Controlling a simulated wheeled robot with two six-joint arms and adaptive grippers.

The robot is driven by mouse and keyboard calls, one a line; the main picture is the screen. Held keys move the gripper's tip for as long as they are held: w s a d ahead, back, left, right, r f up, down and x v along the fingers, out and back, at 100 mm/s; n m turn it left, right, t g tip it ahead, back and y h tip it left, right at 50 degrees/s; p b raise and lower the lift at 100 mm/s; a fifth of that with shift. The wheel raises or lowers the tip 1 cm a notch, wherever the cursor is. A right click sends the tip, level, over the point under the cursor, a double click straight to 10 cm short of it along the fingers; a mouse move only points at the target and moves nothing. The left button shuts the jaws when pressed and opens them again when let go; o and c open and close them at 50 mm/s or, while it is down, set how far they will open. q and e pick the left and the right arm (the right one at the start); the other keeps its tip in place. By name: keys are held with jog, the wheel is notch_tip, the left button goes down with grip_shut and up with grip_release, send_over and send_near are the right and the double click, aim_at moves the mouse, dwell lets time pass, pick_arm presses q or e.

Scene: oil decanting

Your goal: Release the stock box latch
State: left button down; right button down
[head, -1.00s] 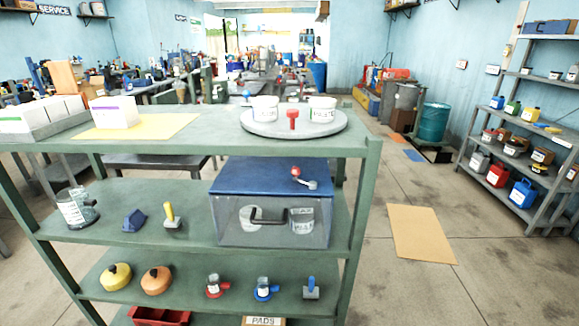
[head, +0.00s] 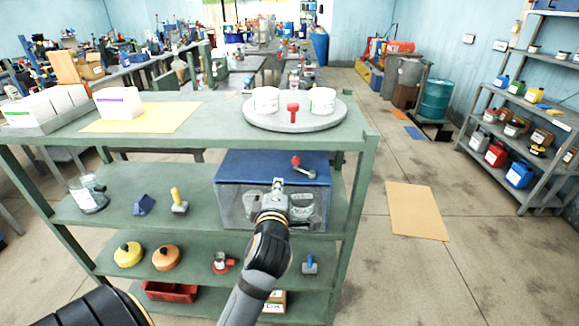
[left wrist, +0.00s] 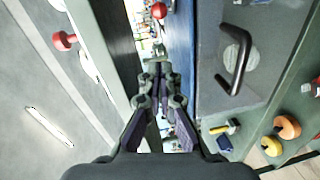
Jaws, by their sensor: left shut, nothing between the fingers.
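In the left wrist view the red knob (left wrist: 159,10) shows at the top, beyond my fingertips. The dark box handle (left wrist: 236,60) shows to the right there. My left gripper (head: 278,184) is shut and empty, in front of the lid's front edge, left of the latch. Contact with the box cannot be told. It also shows in the left wrist view (left wrist: 158,72). My right gripper is out of view.
The green shelf top (head: 220,135) lies above the box and carries a round grey tray (head: 262,122) with two white tubs and a red-knobbed part. Lids and small parts stand on the shelf below. The floor (head: 370,275) to the right is mostly clear.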

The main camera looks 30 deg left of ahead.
pick_arm(q)
jog(key=p+x, duration=0.1)
jog(key=x, duration=0.2)
jog(key=d+p+x, duration=0.1)
jog(key=p+x, duration=0.1)
jog(key=x, duration=0.2)
jog(key=w+p+x, duration=0.1)
jog(key=x, duration=0.3)
jog(key=shift+w+d+p, duration=0.15)
jog(key=shift+d+p, duration=0.2)
jog(key=shift+p, duration=0.05)
jog(key=shift+w+d+f, duration=0.2)
jog(key=shift+w, duration=0.2)
jog(key=shift+a, duration=0.1)
jog(key=shift+w+a+m+t+h, duration=0.15)
jog(key=shift+m+t+h, duration=0.15)
jog(key=shift+m+h, duration=0.15)
